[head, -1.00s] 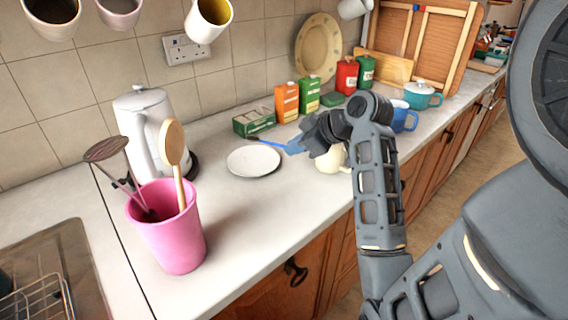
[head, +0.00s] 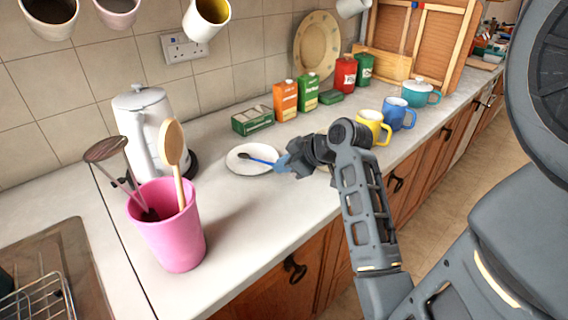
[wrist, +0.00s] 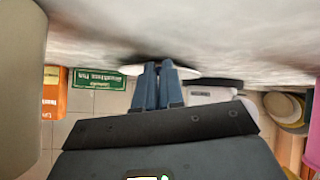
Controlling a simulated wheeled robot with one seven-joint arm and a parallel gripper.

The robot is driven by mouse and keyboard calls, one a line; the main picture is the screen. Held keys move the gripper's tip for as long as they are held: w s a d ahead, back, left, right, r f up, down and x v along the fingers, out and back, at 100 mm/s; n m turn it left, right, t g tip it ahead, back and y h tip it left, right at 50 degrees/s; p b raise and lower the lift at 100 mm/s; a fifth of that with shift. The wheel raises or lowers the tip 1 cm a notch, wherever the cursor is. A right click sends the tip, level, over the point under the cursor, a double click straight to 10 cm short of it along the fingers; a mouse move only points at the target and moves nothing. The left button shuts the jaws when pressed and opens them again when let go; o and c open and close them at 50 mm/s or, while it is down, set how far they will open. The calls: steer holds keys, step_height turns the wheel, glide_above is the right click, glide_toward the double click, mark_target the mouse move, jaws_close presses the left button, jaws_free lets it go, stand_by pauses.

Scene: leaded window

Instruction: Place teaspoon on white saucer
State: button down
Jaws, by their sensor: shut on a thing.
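The teaspoon (head: 257,160) is blue with a dark bowl end. My gripper (head: 284,164) is shut on its handle end at the right. The bowl end points left, over the white saucer (head: 240,168), which lies flat on the worktop. I cannot tell whether the spoon touches the saucer or is just above it. In the wrist view, the closed fingers of my gripper (wrist: 157,88) point at the saucer's edge (wrist: 187,73), and the spoon cannot be made out.
A green box (head: 252,120) stands behind the saucer, with a white kettle (head: 140,125) and pink utensil pot (head: 170,235) to the left. A yellow mug (head: 374,127) and blue mug (head: 396,113) stand to the right. Worktop in front of the saucer is clear.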

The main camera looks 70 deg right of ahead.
steer(key=shift+f, duration=0.2)
steer(key=c, duration=1.2)
jaws_free()
steer(key=shift+c, duration=0.2)
steer(key=shift+s+r, duration=0.1)
steer(key=shift+r, duration=0.35)
steer(key=v, duration=1.1)
steer(key=shift+s+r, duration=0.25)
steer(key=shift+s, duration=0.05)
steer(key=shift+a, duration=0.15)
